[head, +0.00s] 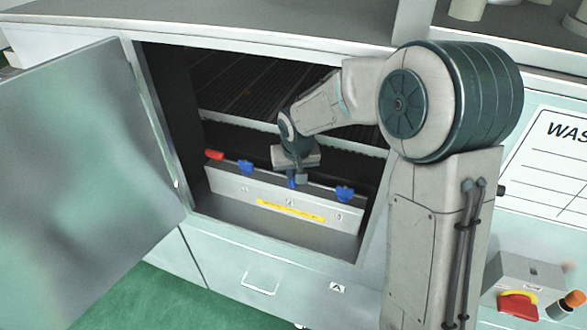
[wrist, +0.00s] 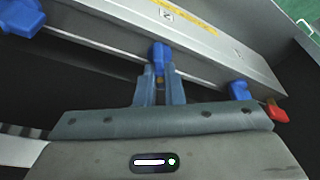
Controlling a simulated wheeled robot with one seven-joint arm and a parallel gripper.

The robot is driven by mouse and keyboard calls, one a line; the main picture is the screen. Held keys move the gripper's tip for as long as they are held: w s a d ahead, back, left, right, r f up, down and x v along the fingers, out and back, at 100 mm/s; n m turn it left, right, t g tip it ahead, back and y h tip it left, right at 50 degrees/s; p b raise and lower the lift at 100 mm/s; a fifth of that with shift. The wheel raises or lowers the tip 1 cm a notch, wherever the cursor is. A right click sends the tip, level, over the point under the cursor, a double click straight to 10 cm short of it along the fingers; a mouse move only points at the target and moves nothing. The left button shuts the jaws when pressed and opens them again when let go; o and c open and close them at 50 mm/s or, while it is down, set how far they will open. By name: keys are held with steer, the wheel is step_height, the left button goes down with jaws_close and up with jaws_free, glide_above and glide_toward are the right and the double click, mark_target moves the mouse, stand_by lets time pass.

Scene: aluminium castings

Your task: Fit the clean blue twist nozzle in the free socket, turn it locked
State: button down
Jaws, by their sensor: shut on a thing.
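A grey metal bar (head: 275,199) with a yellow label strip lies inside the open cabinet, with blue nozzles along its top. My gripper (head: 297,179) reaches in from above and is shut on the middle blue nozzle (head: 291,182), mostly hidden by it in the head view. In the wrist view my fingers (wrist: 161,72) close on the sides of this nozzle (wrist: 160,53), which is at the bar's edge. I cannot tell whether it is seated or turned locked. The other blue nozzles (head: 245,167) (head: 345,193) stand on either side, apart from my gripper.
A red piece (head: 214,155) is at the bar's left end. The cabinet door (head: 85,150) stands open at left. Dark ribbed racks (head: 260,85) lie behind the bar. The opening's right edge is close to my arm. A red switch (head: 518,307) is at lower right.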

steer(key=shift+r+n+p, duration=0.1)
steer(key=shift+n+p, duration=0.2)
steer(key=shift+p, duration=0.15)
